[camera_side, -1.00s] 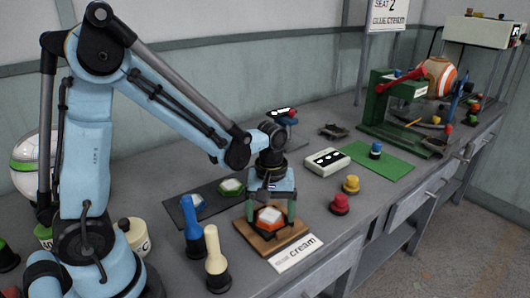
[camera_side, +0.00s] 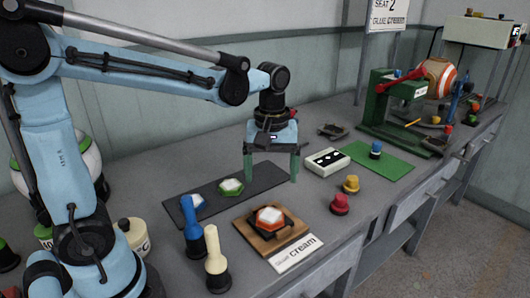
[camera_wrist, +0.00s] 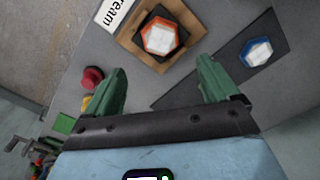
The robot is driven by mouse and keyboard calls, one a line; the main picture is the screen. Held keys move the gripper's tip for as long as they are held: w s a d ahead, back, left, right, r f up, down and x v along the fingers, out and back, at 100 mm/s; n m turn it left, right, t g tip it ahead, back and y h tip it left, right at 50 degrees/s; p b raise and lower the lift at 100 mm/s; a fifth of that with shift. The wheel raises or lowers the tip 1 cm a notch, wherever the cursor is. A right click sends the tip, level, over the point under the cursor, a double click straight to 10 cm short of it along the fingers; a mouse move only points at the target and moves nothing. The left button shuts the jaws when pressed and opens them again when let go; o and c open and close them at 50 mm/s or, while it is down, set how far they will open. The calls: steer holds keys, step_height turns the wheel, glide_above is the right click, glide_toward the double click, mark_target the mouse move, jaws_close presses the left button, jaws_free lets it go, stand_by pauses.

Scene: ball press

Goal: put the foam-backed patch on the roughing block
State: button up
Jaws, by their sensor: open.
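An orange-edged, white-topped six-sided patch (camera_side: 269,217) lies on a dark pad on the wooden block (camera_side: 247,235). The same patch (camera_wrist: 158,38) and block (camera_wrist: 127,38) show in the wrist view. A green-edged patch (camera_side: 230,186) and a blue-edged patch (camera_side: 195,202) lie on the dark strip (camera_side: 262,178); the blue one (camera_wrist: 257,52) also shows in the wrist view. I cannot tell which patch is foam-backed. My gripper (camera_side: 270,178) is open and empty, raised near the strip's far end, clear of the orange-edged patch.
A "cream" card (camera_side: 296,254) lies before the block. Blue (camera_side: 190,222) and cream (camera_side: 215,255) handled tools stand left of it. Red (camera_side: 340,204) and yellow (camera_side: 351,184) knobs and a white box (camera_side: 326,162) stand right. A green press (camera_side: 385,110) stands farther back.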

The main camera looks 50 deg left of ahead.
steer(key=s+m+t, duration=0.6)
steer(key=m+t, duration=0.1)
steer(key=m, duration=0.3)
steer(key=shift+d+f, duration=0.15)
